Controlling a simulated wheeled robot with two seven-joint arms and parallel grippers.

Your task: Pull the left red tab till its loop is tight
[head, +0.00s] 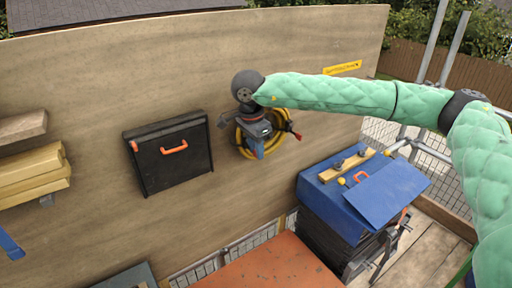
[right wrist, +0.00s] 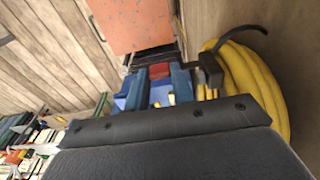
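A yellow coil (head: 243,142) hangs on the upright wooden board, and it also shows in the right wrist view (right wrist: 255,85). A red tab (head: 296,135) sticks out at the coil's right side. Any tab on the left side is hidden or too small to tell. My right gripper (head: 257,150) is in front of the coil and covers its middle. My left gripper is out of view.
A black case with an orange handle (head: 174,147) is on the board left of the coil. A blue toolbox (head: 330,190) stands at the lower right. An orange-red panel (head: 270,265) lies below. Timber pieces (head: 30,170) are at the far left.

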